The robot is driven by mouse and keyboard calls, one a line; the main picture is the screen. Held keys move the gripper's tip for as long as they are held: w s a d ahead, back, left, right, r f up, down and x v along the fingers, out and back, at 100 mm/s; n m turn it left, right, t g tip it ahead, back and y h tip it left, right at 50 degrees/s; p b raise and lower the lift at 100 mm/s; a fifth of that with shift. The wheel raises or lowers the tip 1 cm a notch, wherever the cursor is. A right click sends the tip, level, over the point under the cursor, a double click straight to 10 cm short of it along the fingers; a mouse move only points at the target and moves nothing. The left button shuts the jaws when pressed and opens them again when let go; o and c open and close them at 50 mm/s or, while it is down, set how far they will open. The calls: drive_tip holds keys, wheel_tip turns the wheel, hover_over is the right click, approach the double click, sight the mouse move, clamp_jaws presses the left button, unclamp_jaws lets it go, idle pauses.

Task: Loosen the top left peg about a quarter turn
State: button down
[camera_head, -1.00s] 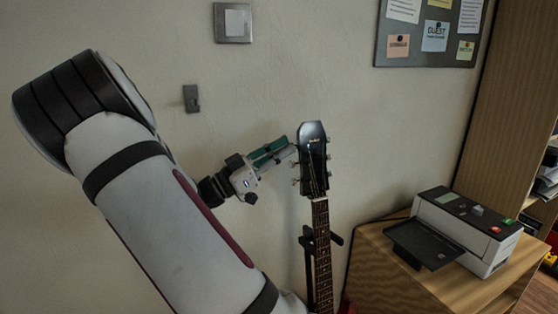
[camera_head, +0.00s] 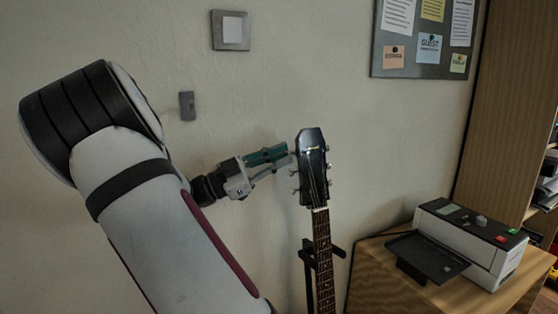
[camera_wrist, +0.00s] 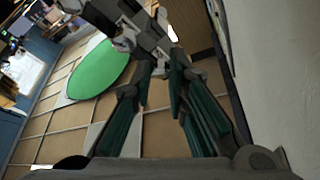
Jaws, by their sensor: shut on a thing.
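The black guitar headstock (camera_head: 312,152) stands upright in the head view, with small silver pegs along both sides. My gripper (camera_head: 289,157) reaches in from the left, its green-padded fingers at the upper left edge of the headstock. It is shut on the top left peg, which the fingertips mostly hide. The wrist view shows the two fingers (camera_wrist: 158,76) from behind, closing in toward their tips. The peg's exact angle is too small to tell.
The guitar neck (camera_head: 323,262) rests at a black stand (camera_head: 337,250). A wooden cabinet (camera_head: 372,288) at right carries a printer-like machine (camera_head: 470,240). The wall is close behind the headstock. A green oval (camera_wrist: 98,70) lies on the floor in the wrist view.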

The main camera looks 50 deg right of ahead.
drive_tip(key=c, duration=1.5)
unclamp_jaws()
drive_tip(key=shift+c, duration=0.2)
drive_tip(key=v, duration=1.2)
